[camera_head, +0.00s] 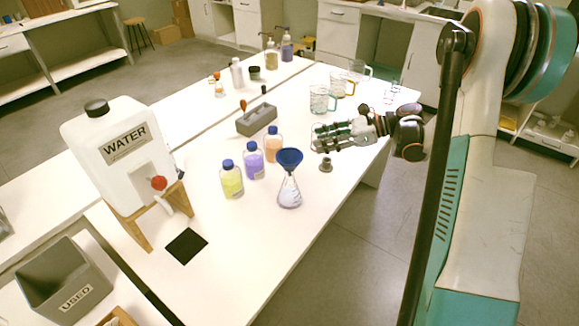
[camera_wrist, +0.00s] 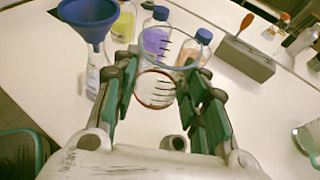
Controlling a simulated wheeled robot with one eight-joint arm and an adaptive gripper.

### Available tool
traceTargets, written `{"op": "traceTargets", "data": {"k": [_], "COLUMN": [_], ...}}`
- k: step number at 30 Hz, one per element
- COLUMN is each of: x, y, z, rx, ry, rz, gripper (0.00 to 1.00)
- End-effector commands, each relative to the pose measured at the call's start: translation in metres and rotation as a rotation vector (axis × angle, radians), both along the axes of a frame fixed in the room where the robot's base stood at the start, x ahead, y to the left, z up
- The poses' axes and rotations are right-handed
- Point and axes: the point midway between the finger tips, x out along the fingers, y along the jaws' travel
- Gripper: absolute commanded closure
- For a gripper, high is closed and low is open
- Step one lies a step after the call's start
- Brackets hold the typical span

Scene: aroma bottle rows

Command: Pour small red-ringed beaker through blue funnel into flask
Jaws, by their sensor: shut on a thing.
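My gripper (camera_head: 328,138) is shut on a clear glass beaker and holds it above the table's right side. In the wrist view the beaker (camera_wrist: 156,88) sits between the fingers of my gripper (camera_wrist: 160,95), with dark graduation marks and a reddish ring. Whether it holds liquid is hard to tell. The blue funnel (camera_head: 289,157) stands in the neck of the conical flask (camera_head: 289,193), left of and nearer than my gripper. A little pale purple liquid shows low in the flask. The funnel (camera_wrist: 88,18) is at upper left in the wrist view, apart from the beaker.
Yellow (camera_head: 231,181), purple (camera_head: 253,162) and orange (camera_head: 273,145) bottles stand left of the flask. A small grey object (camera_head: 326,165) is below my gripper. Handled glass beakers (camera_head: 322,100) stand behind. A grey holder (camera_head: 257,119) and water tank (camera_head: 118,150) are left.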

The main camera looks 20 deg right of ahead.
Motion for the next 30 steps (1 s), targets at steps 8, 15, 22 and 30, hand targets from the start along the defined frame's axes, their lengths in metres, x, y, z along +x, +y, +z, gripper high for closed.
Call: {"op": "traceTargets", "data": {"k": [8,15,22,30], "x": [0.009,0.015,0.017,0.017], "y": [-0.016,-0.03,-0.035,-0.035], "z": [0.02,0.035,0.039,0.039], "rx": [0.0,0.0,0.0,0.0], "ry": [0.0,0.0,0.0,0.0], "rz": [-0.001,-0.001,0.0,0.0], "gripper": [0.86,0.86,0.86,0.86]}}
